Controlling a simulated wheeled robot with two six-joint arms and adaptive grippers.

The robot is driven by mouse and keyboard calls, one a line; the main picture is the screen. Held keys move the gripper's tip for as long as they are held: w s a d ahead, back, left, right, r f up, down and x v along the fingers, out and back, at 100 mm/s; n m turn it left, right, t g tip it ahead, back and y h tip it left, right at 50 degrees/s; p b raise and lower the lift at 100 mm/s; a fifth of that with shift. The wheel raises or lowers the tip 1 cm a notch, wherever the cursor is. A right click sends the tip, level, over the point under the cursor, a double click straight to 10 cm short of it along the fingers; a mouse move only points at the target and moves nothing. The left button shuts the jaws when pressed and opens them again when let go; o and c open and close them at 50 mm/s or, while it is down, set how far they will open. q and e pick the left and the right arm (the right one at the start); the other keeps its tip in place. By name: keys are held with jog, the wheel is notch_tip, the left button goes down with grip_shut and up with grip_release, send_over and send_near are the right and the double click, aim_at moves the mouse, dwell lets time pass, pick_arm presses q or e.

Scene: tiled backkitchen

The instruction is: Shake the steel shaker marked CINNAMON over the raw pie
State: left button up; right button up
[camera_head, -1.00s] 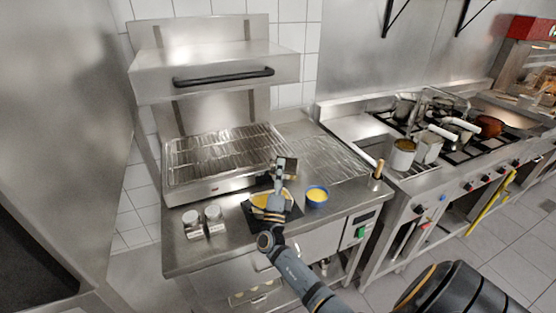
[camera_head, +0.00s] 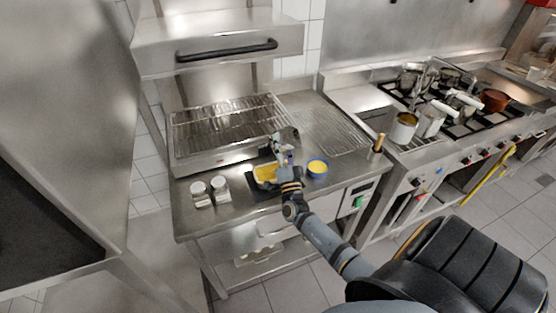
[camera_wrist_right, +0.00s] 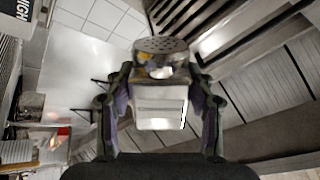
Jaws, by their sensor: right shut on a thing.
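My right gripper (camera_head: 284,152) is shut on a steel shaker (camera_wrist_right: 161,72) with a perforated lid and a pale label panel. The wrist view shows the shaker between both fingers; its label text cannot be read. In the head view the gripper is above the counter, at the right edge of the yellow raw pie (camera_head: 264,174), and partly covers it. The pie sits on a dark mat or tray (camera_head: 254,188). Two more shakers, a left one (camera_head: 199,191) and a right one (camera_head: 220,186), stand upright left of the pie. My left gripper is out of view.
A blue bowl (camera_head: 318,171) with yellow contents stands right of the gripper. A grill with a wire rack (camera_head: 225,128) and raised hood (camera_head: 220,40) is behind. A stove (camera_head: 440,130) with pots is at right. Bare counter lies in front of the two shakers.

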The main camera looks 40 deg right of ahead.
notch_tip(320, 180, down, 2)
jog(key=shift+s+f, duration=0.1)
jog(key=shift+f, duration=0.15)
jog(key=shift+r, duration=0.15)
